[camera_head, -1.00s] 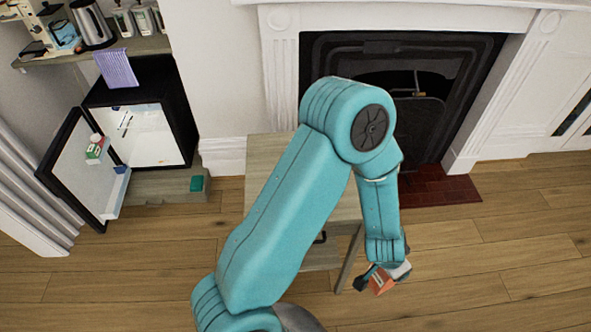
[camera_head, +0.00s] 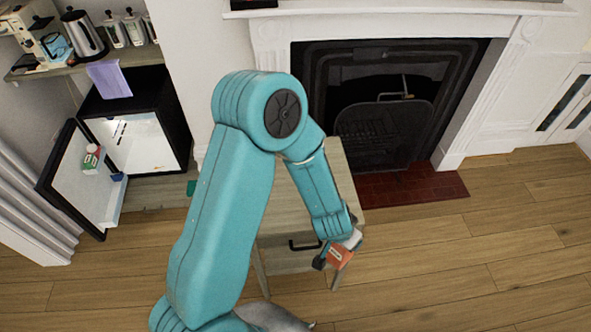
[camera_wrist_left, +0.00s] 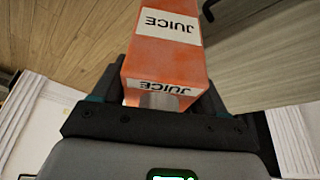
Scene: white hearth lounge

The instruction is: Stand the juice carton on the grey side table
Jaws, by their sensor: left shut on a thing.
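The orange juice carton (camera_head: 339,257), with white JUICE labels, is held by my left gripper (camera_head: 337,251). In the left wrist view, the carton (camera_wrist_left: 165,58) sits between the two dark fingers, which are shut on it. The grey side table (camera_head: 342,172), of pale greyish wood with a drawer and dark handle, stands behind my left arm. The arm hides much of its top. The carton shows over the table's front right edge in the head view; its height above the table top is hard to tell. My right gripper is not in view.
A fireplace (camera_head: 385,110) with a red tiled hearth (camera_head: 410,187) is behind the table. A small black fridge (camera_head: 140,130) stands open at left, with a carton on its door. A shelf with a kettle (camera_head: 84,35) is above it. Wooden floor is clear at right.

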